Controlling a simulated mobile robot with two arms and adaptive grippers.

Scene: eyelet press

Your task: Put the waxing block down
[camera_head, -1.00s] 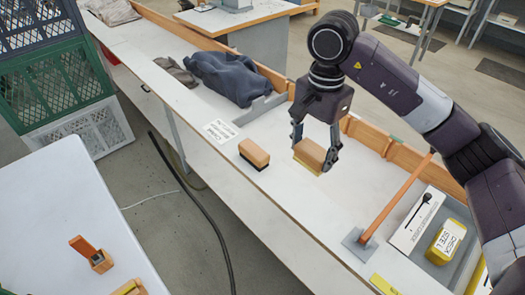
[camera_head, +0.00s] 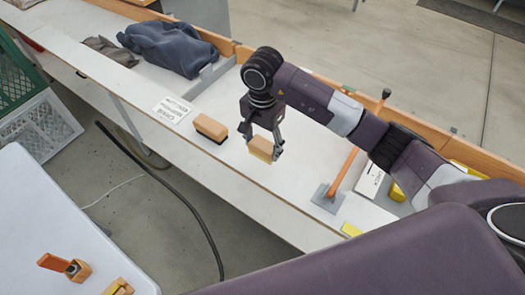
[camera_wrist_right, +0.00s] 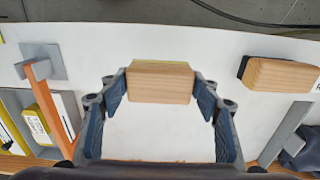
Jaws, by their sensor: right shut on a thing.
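My right gripper (camera_head: 262,147) is shut on a waxing block (camera_head: 261,150), a wooden block with a thin yellow underside. It hangs over the white bench; the gap beneath it is hard to judge. In the right wrist view the block (camera_wrist_right: 160,82) sits between the two blue finger pads of my gripper (camera_wrist_right: 160,85). A similar wooden block with a dark underside (camera_head: 211,127) rests on the bench to the left of it, and also shows at the upper right of the right wrist view (camera_wrist_right: 282,75). My left gripper is not in view.
A printed card (camera_head: 172,109) lies left of the dark-bottomed block. A grey base (camera_head: 327,198) with a slanted orange post (camera_head: 343,173) stands to the right. Dark cloth (camera_head: 170,48) lies behind a grey divider. A white table (camera_head: 60,215) is at lower left.

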